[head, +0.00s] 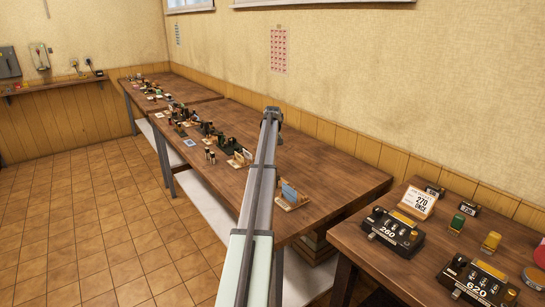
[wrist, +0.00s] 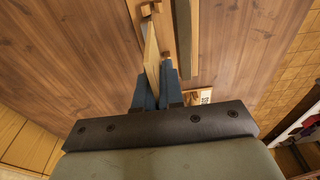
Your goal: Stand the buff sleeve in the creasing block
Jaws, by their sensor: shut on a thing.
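My gripper's two blue fingers (wrist: 157,88) are closed on a thin, pale buff piece that looks like the buff sleeve (wrist: 152,58). The sleeve shows nearly edge-on and reaches up the wrist view from between the fingertips. Close beyond it is a light wooden block (wrist: 163,32) with a small raised wooden part at the top; it may be the creasing block, but I cannot tell for sure. I cannot tell whether sleeve and block touch. In the head view my gripper (head: 272,113) is small at the far end of my arm, and the sleeve cannot be made out.
A long grey bar (wrist: 187,40) with a wooden edge lies right of the sleeve. On the long table (head: 340,175), a wooden holder (head: 292,205) with a blue-grey card stands near the front. Several small items crowd the table's left side; its right part is clear. Black devices (head: 394,232) stand on the right table.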

